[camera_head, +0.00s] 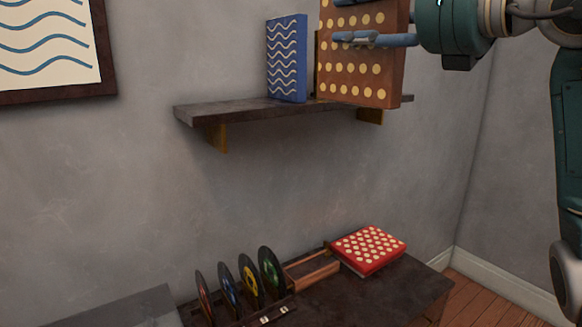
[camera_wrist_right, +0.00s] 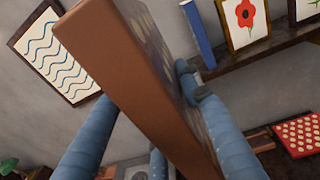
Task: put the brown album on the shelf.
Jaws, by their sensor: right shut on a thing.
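The brown album (camera_head: 345,70) with cream dots is upright in my right gripper (camera_head: 345,38), in front of the right part of the shelf in the head view. I cannot tell whether its bottom touches the shelf. In the right wrist view the album (camera_wrist_right: 125,65) stands between the blue fingers of the gripper (camera_wrist_right: 150,95), which is shut on it. The dark wooden shelf (camera_head: 225,109) is on the wall and also shows in the right wrist view (camera_wrist_right: 285,45). My left gripper is out of view.
A blue album with wavy lines (camera_head: 287,58) stands upright on the shelf, left of the brown one. A flower picture (camera_wrist_right: 246,20) stands beside it. Below, a cabinet (camera_head: 370,292) bears a red dotted album (camera_head: 368,247) and a record rack (camera_head: 278,312). The shelf's left end is bare.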

